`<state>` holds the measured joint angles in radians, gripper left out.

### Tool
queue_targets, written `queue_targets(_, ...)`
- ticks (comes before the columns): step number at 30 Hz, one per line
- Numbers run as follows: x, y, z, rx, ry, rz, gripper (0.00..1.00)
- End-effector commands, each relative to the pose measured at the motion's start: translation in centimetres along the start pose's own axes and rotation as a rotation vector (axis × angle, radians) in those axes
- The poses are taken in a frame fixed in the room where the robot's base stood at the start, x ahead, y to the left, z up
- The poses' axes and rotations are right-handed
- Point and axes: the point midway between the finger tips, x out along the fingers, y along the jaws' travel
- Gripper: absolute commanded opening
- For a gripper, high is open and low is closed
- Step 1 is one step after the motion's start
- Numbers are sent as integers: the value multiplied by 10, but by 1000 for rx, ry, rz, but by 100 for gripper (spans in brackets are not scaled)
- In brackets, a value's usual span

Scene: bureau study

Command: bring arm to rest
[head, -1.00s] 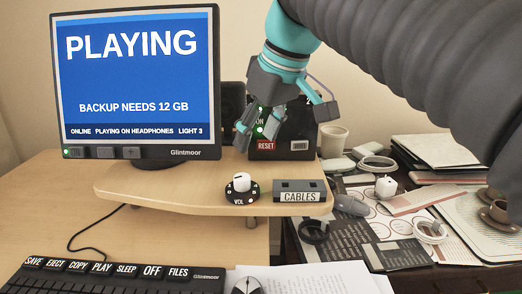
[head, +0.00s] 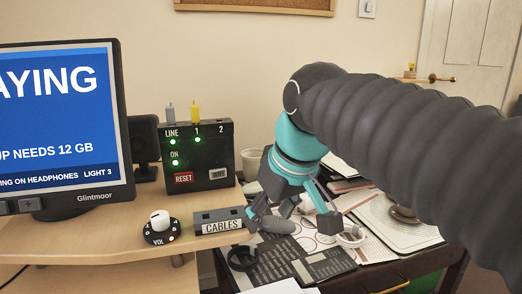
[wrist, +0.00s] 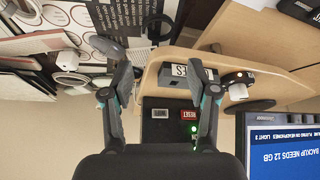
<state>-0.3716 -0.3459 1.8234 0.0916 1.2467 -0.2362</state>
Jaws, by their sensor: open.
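My gripper (head: 283,222) is in the head view, right of the cables box and above the papers on the dark desk. Its fingers are apart and nothing is between them. In the wrist view my gripper (wrist: 162,92) shows both fingers spread, with the shelf edge and the black box beyond them. My ribbed grey arm reaches in from the right of the head view and hides part of the desk behind it.
A monitor (head: 60,120), a volume knob (head: 160,222), a cables box (head: 218,220) and a black switch box (head: 205,150) stand on the wooden shelf (head: 110,225). A white cup (head: 252,160) is behind my gripper.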

Motion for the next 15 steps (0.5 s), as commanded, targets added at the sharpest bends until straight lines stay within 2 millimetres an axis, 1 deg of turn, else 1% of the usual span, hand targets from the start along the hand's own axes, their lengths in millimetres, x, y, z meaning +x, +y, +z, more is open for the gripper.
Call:
queue_targets(1, 6, 14, 25, 65, 5, 30, 59)
queue_targets(2, 11, 21, 39, 101, 8, 47, 59)
queue_targets(3, 17, 29, 57, 149, 13, 70, 59)
queue_targets(5, 27, 41, 84, 220, 22, 105, 59)
queue_targets(6, 34, 47, 103, 265, 27, 126, 59)
queue_targets(8, 45, 54, 130, 329, 34, 157, 59)
queue_targets(9, 52, 58, 147, 368, 39, 177, 59)
queue_targets(12, 68, 64, 182, 449, 50, 216, 59)
queue_targets(15, 80, 67, 206, 502, 57, 243, 59)
